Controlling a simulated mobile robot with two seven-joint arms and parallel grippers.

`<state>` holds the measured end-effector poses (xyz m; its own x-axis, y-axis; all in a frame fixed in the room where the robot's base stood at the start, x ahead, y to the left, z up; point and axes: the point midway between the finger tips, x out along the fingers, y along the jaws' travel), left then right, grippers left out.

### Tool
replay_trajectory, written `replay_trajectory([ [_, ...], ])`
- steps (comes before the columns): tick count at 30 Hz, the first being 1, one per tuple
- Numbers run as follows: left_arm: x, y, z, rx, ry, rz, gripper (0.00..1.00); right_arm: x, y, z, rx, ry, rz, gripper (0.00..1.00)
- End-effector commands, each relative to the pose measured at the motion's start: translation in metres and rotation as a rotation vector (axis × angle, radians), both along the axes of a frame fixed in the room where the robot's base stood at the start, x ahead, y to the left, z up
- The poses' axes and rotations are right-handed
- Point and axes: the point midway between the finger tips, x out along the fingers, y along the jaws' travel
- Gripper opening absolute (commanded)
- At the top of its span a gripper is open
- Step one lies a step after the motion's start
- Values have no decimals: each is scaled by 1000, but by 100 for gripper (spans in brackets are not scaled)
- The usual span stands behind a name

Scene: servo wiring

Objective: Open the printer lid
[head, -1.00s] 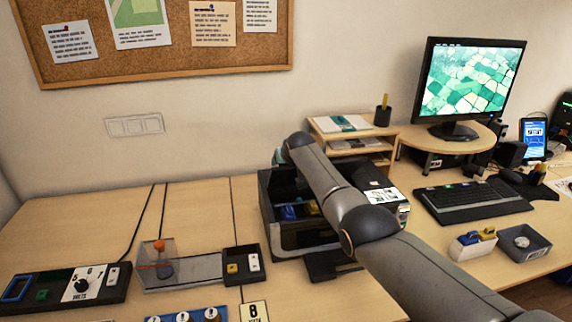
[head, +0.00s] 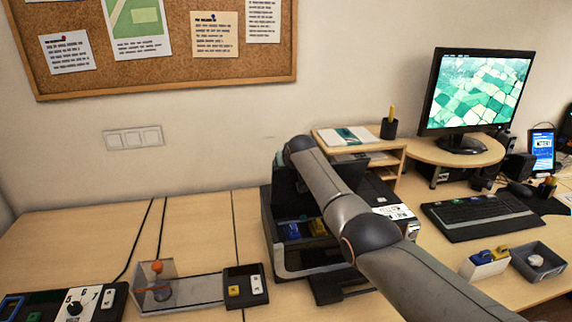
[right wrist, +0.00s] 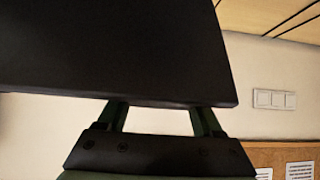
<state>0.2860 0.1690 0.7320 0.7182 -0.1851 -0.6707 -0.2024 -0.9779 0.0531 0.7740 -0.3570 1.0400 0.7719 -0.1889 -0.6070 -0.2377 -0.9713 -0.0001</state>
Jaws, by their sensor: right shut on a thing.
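The dark printer (head: 308,262) stands on the desk at the middle of the head view. Its top is open, and blue and yellow parts (head: 305,229) show inside. A dark panel that looks like its lid (head: 350,172) stands raised at the back, partly hidden by my right arm. In the right wrist view the lid's broad dark face (right wrist: 120,50) fills the upper left. My right gripper (right wrist: 160,106) is shut on the lid's edge there. In the head view that gripper is hidden behind my arm. My left gripper is in neither view.
A wooden organizer (head: 345,137) with papers and a pen cup (head: 389,128) stands behind the printer. A keyboard (head: 480,215) and monitor (head: 475,95) are at right. A clear box (head: 155,294) and a small switch panel (head: 245,285) lie at left.

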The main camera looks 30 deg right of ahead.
Motion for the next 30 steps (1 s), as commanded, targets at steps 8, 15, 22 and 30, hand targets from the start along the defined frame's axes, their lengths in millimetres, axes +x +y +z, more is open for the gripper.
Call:
replay_trajectory([
  [8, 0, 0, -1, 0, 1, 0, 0, -5, 2, -14, 6, 33, 0, 0],
  [15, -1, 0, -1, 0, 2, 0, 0, -4, 2, -14, 7, 32, 1, 0],
  [22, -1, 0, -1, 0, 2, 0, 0, -4, 2, -14, 7, 32, 1, 0],
  [30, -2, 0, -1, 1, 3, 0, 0, -4, 2, -13, 6, 28, 1, 81],
])
